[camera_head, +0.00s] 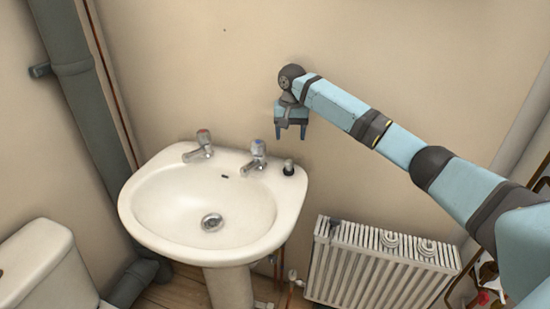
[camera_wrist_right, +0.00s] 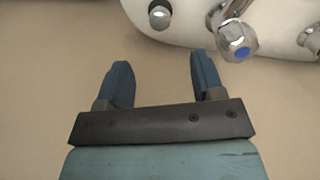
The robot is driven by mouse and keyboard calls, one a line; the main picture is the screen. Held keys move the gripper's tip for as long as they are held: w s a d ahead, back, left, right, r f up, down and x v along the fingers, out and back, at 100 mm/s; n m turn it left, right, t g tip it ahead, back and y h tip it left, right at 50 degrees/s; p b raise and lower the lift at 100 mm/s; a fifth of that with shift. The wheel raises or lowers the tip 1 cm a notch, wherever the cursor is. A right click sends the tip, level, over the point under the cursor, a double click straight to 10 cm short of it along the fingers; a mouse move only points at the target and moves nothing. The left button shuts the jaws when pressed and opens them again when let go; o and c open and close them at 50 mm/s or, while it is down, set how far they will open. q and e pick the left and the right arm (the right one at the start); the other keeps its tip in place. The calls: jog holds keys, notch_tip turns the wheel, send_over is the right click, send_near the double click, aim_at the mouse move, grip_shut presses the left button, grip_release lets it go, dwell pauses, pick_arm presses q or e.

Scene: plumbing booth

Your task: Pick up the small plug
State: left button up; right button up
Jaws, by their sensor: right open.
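The small plug (camera_head: 288,167) is dark with a lighter metal part. It stands on the right back corner of the white sink (camera_head: 150,228). In the right wrist view the plug (camera_wrist_right: 159,17) shows near the top edge, beyond the fingertips. My right gripper (camera_head: 291,134) is above and behind the plug, near the wall, pointing down. In the right wrist view its two blue fingers (camera_wrist_right: 161,72) are apart with nothing between them. The plug is clear of the fingers. My left gripper does not show.
A blue-marked tap (camera_head: 257,152) stands just left of the plug, and a red-marked tap (camera_head: 202,143) is farther left. The wall (camera_head: 200,60) is close behind the sink. A white radiator (camera_head: 370,265) is at lower right, and a cistern (camera_head: 45,265) at lower left.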

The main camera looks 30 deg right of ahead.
aim_at(290, 161)
jog(key=shift+d+f+b, duration=0.1)
jog(key=shift+f+b, duration=0.3)
jog(key=shift+f, duration=0.4)
notch_tip(290, 161, down, 4)
jog(key=shift+f, duration=0.1)
jog(key=shift+f+b, duration=0.3)
jog(key=shift+f, duration=0.05)
notch_tip(290, 161, down, 4)
jog(key=shift+s+f+b, duration=0.15)
jog(key=shift+b, duration=0.4)
jog(key=shift+f, duration=0.3)
jog(key=c, duration=0.9)
jog(key=shift+c, duration=0.6)
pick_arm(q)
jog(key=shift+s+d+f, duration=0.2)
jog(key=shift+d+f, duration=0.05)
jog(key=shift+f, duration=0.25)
